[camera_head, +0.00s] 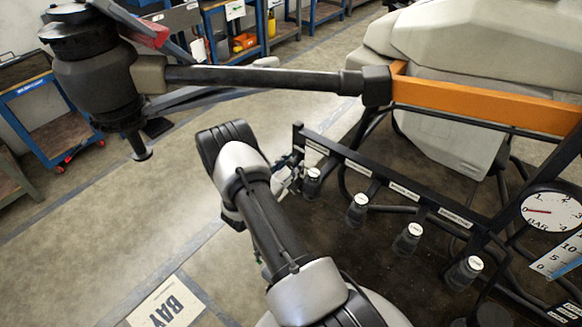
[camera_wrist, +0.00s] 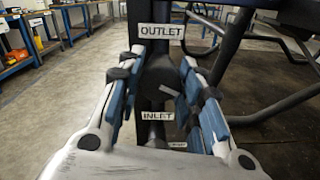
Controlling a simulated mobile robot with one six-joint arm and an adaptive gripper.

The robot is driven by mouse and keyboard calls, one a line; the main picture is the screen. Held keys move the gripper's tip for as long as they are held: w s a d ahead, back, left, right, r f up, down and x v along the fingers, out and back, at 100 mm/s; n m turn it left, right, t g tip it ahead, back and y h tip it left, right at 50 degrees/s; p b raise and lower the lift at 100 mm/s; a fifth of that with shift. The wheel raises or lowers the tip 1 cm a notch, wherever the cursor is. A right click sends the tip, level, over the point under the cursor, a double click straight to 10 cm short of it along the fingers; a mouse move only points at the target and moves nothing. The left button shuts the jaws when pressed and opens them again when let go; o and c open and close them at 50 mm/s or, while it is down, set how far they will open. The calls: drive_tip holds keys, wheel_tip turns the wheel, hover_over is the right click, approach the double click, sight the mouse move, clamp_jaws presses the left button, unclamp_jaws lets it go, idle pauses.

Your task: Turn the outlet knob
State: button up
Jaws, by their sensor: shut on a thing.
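In the wrist view, the dark round outlet knob (camera_wrist: 160,77) sits just below the white "OUTLET" label (camera_wrist: 161,31). My gripper (camera_wrist: 162,64) has its blue-padded fingers on both sides of this knob and is shut on it. A pale mark shows on the knob's lower right. In the head view, my gripper (camera_head: 290,176) is at the left end of the black valve rail (camera_head: 385,178), partly hidden by my wrist. I cannot make out the gripped knob there.
Several white-topped black knobs, such as one at the rail's middle (camera_head: 408,237), hang along the rail. An "INLET" label (camera_wrist: 158,115) lies lower in the wrist view. A pressure gauge (camera_head: 550,210) is at right. The drone's orange arm (camera_head: 480,103) is behind. Open floor lies left.

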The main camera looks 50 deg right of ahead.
drive_tip(key=shift+m, duration=0.3)
drive_tip(key=o, duration=1.1)
drive_tip(key=shift+a, duration=0.1)
drive_tip(key=a, duration=0.8)
drive_tip(key=s+a, duration=0.1)
drive_tip(key=a, duration=0.3)
drive_tip(key=shift+d, duration=0.1)
